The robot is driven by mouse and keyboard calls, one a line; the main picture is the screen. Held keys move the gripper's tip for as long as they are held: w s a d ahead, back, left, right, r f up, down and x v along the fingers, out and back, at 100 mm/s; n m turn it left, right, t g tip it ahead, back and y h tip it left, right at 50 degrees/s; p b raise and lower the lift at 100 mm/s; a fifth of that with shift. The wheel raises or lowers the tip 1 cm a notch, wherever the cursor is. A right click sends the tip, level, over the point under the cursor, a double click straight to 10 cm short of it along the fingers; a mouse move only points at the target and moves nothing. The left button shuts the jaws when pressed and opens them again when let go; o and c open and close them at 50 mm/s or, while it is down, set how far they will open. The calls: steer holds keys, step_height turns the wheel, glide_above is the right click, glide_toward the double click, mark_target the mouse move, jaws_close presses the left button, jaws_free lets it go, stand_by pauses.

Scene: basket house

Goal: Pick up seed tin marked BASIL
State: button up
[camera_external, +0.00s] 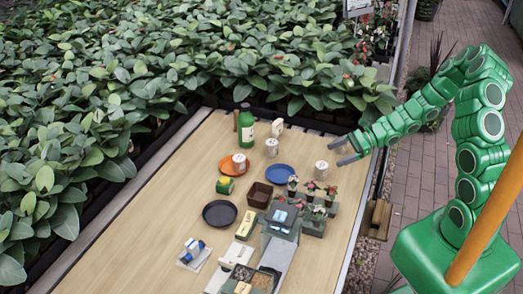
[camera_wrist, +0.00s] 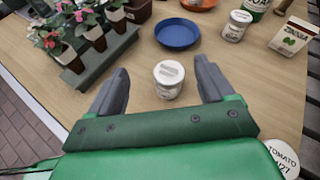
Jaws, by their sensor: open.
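Several white seed tins are in view; I cannot read BASIL on any. One tin (camera_wrist: 168,80) stands upright between and beyond my fingertips in the wrist view, its lid marking too blurred to read; it shows in the external view (camera_external: 321,171). Another tin (camera_wrist: 236,26) stands behind it, also in the external view (camera_external: 272,148). A third tin (camera_external: 239,164) is at the orange plate. A white round top marked TOMATO (camera_wrist: 284,157) shows at lower right of the wrist view, partly cut off. My gripper (camera_external: 336,152) is open and empty, above the table's right side.
A blue plate (camera_external: 281,174), a brown pot (camera_external: 260,195) and potted flowers (camera_external: 310,205) are near the tins. A ZINNIA seed packet (camera_wrist: 293,36) and a green bottle (camera_external: 246,127) stand at the back. The wooden table (camera_external: 150,215) is bare at left.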

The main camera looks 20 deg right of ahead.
mark_target(327, 165)
steer(key=f, duration=0.1)
steer(key=d+f+m, duration=0.1)
steer(key=w+f+m, duration=0.1)
steer(key=f, duration=0.1)
steer(key=shift+d+t+h, duration=0.25)
steer(key=shift+t+h, duration=0.05)
steer(key=shift+t, duration=0.1)
steer(key=shift+x, duration=1.2)
steer(key=shift+s+x, duration=0.15)
steer(key=shift+x, duration=0.65)
steer(key=shift+s+x, duration=0.15)
steer(key=shift+x, duration=1.85)
steer(key=shift+d, duration=0.1)
steer(key=c, duration=1.1)
steer(key=shift+o, duration=0.2)
